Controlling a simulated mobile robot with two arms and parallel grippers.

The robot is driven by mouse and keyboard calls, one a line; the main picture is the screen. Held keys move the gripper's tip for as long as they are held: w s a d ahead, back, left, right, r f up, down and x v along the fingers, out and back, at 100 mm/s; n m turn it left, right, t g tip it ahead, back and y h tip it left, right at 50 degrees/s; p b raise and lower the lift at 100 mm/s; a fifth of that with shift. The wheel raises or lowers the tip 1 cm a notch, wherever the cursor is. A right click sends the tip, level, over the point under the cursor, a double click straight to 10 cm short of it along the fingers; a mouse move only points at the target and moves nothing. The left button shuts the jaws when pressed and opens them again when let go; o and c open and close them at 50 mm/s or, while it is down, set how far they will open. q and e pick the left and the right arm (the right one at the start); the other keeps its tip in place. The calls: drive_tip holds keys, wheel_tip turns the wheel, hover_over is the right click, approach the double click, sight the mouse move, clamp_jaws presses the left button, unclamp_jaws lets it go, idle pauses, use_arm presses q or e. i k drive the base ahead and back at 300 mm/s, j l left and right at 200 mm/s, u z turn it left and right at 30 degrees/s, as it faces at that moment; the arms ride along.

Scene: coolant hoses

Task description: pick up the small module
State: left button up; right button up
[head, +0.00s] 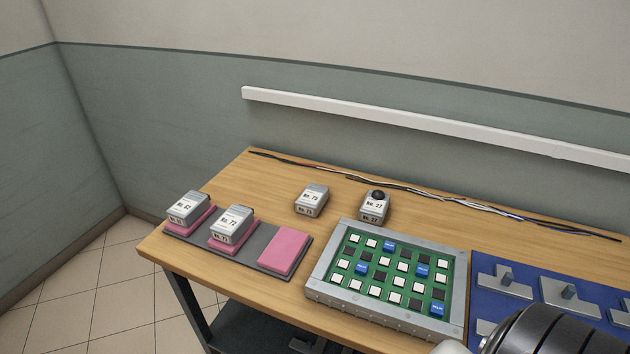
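Several grey modules with white number labels are in the head view. One module marked 75 (311,201) stands on the bare wood, behind the board. Another, marked 27 (373,208), has a dark round knob on top and stands to its right. Two more, marked 62 (187,208) and 72 (231,229), sit on pink pads at the left. They look close in size, so I cannot tell which one is the small module. Neither of my grippers shows. A dark ribbed part of my own arm fills the lower right corner.
A dark tray (266,243) holds the pads; its right pink pad (283,250) is bare. A grey-framed green board (384,318) carries several white, black and blue blocks. A blue mat (485,310) with grey fixtures lies right. Cables (330,170) run along the table's back edge.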

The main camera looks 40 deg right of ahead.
sight(312, 200)
drive_tip(key=z, duration=1.1)
drive_tip(key=i+j, duration=0.15)
drive_tip(key=j, duration=0.25)
drive_tip(key=i+j, duration=0.15)
drive_tip(key=j, duration=0.25)
drive_tip(key=i+j, duration=0.1)
drive_tip(key=j, duration=0.3)
drive_tip(key=i+j, duration=0.15)
drive_tip(key=j, duration=0.25)
